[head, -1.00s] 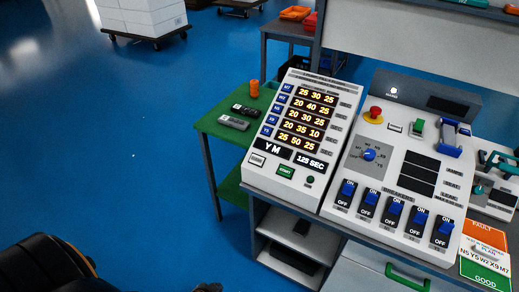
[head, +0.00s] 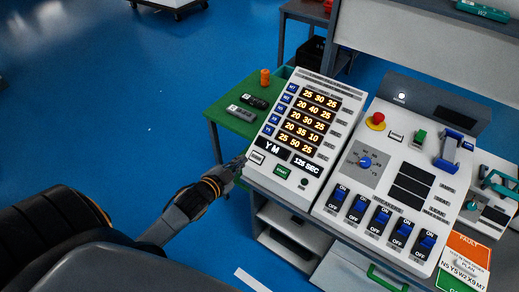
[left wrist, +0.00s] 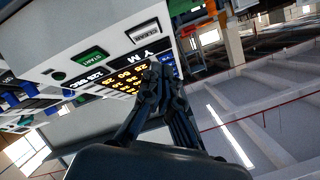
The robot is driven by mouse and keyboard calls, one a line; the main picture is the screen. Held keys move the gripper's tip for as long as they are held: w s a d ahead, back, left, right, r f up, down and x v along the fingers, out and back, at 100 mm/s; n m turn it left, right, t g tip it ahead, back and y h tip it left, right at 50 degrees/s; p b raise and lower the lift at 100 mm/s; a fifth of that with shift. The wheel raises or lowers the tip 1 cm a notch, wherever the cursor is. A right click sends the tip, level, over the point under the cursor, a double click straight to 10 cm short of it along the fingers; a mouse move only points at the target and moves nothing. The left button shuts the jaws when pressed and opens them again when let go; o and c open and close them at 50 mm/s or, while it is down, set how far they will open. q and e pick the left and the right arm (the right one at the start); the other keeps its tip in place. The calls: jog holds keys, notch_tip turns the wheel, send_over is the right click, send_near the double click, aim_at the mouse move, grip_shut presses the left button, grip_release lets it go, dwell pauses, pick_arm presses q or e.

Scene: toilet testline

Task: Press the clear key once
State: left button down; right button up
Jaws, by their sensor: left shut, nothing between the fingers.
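The small white key (head: 257,157), whose label is too small to read surely, sits at the lower left of the sloped timer panel (head: 258,176), beside the green START key (head: 282,170). My left gripper (head: 241,161) is shut and empty, its tips just left of the white key in the head view. In the left wrist view, the shut fingers (left wrist: 162,72) point toward the panel, with the white key (left wrist: 144,31) beyond them and the green START key (left wrist: 87,57) to its left. I cannot tell whether the tips touch the panel. My right gripper is out of view.
The breaker panel (head: 345,216) with blue switches and a red button (head: 376,120) stands right of the timer panel. A green side table (head: 225,118) with dark devices and an orange cylinder (head: 265,76) stands behind left. Blue floor lies open at left.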

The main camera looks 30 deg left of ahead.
aim_at(257, 158)
pick_arm(q)
jog(key=shift+t, duration=0.4)
jog(key=r, duration=0.3)
jog(key=w+r, duration=0.1)
jog(key=shift+d+r, duration=0.25)
jog(key=shift+r, duration=0.1)
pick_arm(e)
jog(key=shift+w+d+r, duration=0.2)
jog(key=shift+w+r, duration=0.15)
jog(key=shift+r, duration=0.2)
pick_arm(q)
jog(key=shift+w+d+f+b, duration=0.1)
jog(key=shift+w+f+b, duration=0.65)
jog(key=shift+f+b, duration=0.5)
jog(key=shift+w+d+f+b, duration=0.1)
jog(key=shift+w+f+b, duration=0.65)
jog(key=shift+f+b, duration=0.5)
jog(key=shift+w+f+b, duration=0.75)
jog(key=shift+f+b, duration=0.4)
jog(key=shift+f, duration=0.2)
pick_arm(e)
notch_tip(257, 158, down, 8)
pick_arm(q)
jog(key=shift+f, duration=0.1)
jog(key=shift+w+f, duration=0.2)
jog(key=shift+f, duration=0.05)
